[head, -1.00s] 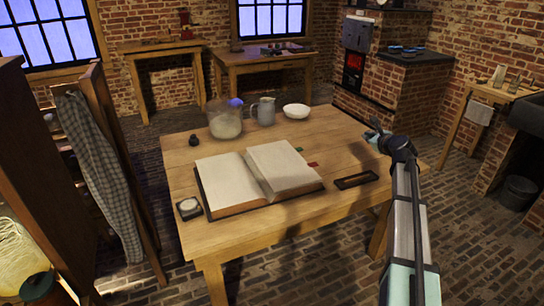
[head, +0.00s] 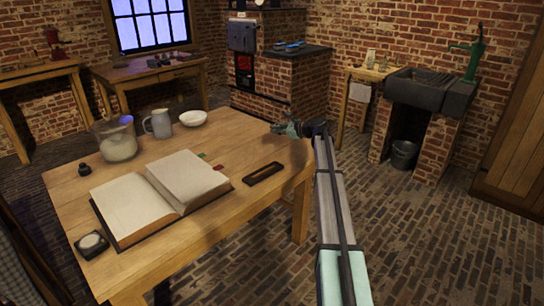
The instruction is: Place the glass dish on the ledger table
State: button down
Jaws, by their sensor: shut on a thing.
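The ledger table (head: 245,207) is a wooden table at left centre in the head view. An open ledger (head: 135,205) lies on it. My gripper (head: 283,128) is at the table's far right edge in the picture, seen from behind and small. It is shut on a small, pale, see-through thing, which I take to be the glass dish; its outline is hard to make out. I cannot tell how high it is above the tabletop. My arm reaches up to it from the bottom right.
On the table stand a glass jar (head: 117,142), a grey jug (head: 159,124), a white bowl (head: 193,118), an inkwell (head: 84,169), a dark tray (head: 263,173) and a small black box (head: 91,243). The tabletop's right back part looks clear.

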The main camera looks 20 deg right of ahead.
notch_tip(320, 180, down, 13)
jog(key=shift+r, duration=0.1)
dwell(0.4)
jog(key=c, duration=1.7)
grip_release()
jog(key=shift+o, duration=0.6)
jog(key=v, duration=1.2)
